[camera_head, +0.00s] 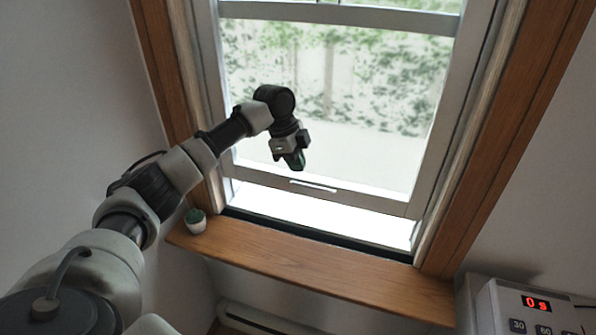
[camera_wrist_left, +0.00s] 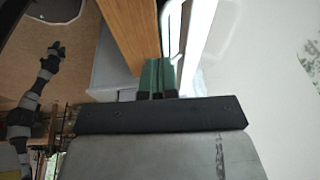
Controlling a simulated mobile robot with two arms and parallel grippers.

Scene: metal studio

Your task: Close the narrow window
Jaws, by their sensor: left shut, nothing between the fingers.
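The narrow window (camera_head: 431,190) has a grey sash frame that is raised. A bright open gap (camera_head: 320,213) shows between its bottom rail and the sill. A light slot-like handle (camera_head: 313,185) sits on the bottom rail. My left gripper (camera_head: 297,163) is in front of the lower pane, a little above and left of the handle, and appears apart from it. Its green fingers are shut and empty; they also show in the left wrist view (camera_wrist_left: 158,76). In that view an arm that looks like my right one stands small at the left; its fingers are too small to read.
A wooden sill (camera_head: 310,262) runs below the window, with a small potted plant (camera_head: 195,220) at its left end. A wooden frame (camera_head: 508,150) borders the window on the right. A box with a red display (camera_head: 530,308) stands at the lower right.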

